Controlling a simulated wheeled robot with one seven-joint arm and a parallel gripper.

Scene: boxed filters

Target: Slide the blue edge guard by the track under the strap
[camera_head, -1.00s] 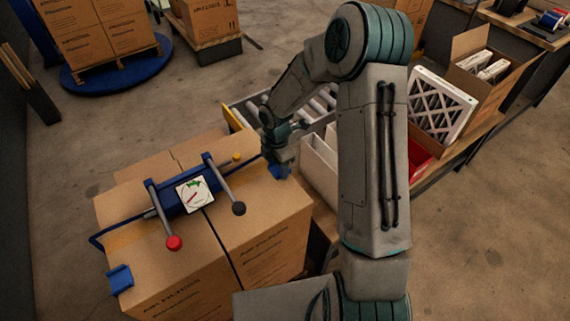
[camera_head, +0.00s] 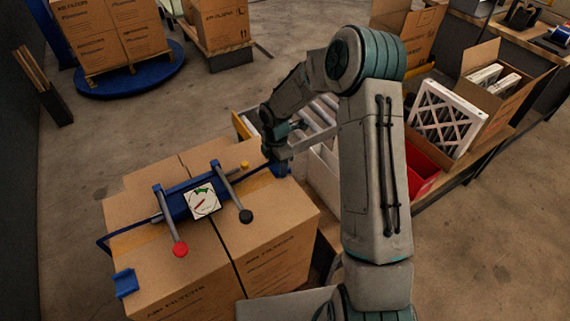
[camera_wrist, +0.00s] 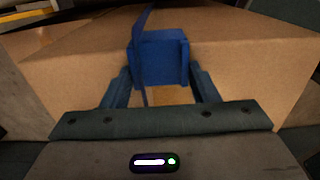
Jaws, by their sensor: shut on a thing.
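My gripper (camera_wrist: 160,88) is shut on a blue edge guard (camera_wrist: 160,56), which sits at the upper edge of the carton (camera_wrist: 235,65) on the side by the roller track. The dark blue strap (camera_wrist: 143,20) comes over the carton top and hangs down across the left part of the guard in the wrist view. Whether the guard lies fully flat under it is hard to tell. In the head view my gripper (camera_head: 277,155) partly hides this guard (camera_head: 283,169). A second blue edge guard (camera_head: 126,283) sits at the carton's near left edge.
A blue strap tensioner with a dial (camera_head: 203,204) and two levers, one red-knobbed, sits on the carton top. The roller track (camera_head: 318,112) and white bins lie beyond. A box of filters (camera_head: 490,90) stands at right. A pallet load (camera_head: 115,35) stands at back left.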

